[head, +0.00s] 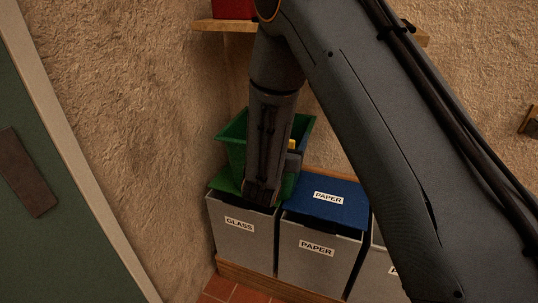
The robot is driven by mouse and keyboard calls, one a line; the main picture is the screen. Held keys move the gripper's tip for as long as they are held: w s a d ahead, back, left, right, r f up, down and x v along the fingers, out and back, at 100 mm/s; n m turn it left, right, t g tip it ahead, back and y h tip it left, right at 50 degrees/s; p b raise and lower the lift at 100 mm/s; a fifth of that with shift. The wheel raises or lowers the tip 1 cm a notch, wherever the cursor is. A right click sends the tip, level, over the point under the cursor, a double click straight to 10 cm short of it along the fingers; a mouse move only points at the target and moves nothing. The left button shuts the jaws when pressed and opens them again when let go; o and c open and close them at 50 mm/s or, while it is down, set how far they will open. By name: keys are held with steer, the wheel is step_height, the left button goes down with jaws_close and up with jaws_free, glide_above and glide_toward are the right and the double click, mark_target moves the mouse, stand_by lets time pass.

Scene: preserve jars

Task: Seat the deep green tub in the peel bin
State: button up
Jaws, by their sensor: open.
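A deep green tub (234,140) stands on or just above the green lid of the glass bin, partly behind my arm. Its open top faces up, and its right wall shows past my arm. My gripper (293,161) is at the tub, mostly hidden by my own wrist; its fingertips and any contact with the tub cannot be made out. No bin with a readable peel label is in view. A third grey bin (376,262) at the right has a label of which only a first letter, seemingly P, shows; my arm covers the rest.
The glass bin (240,236) has a green lid (224,181). The paper bin (312,262) beside it has a blue lid (345,198), which is clear. A wooden shelf (222,25) with a red container (232,8) is above. A green door (60,240) is at left.

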steer(key=c, duration=1.5)
step_height(320, 180, up, 10)
steer(key=shift+b, duration=0.6)
steer(key=o, duration=0.6)
steer(key=shift+a, duration=0.1)
steer(key=shift+c, duration=0.3)
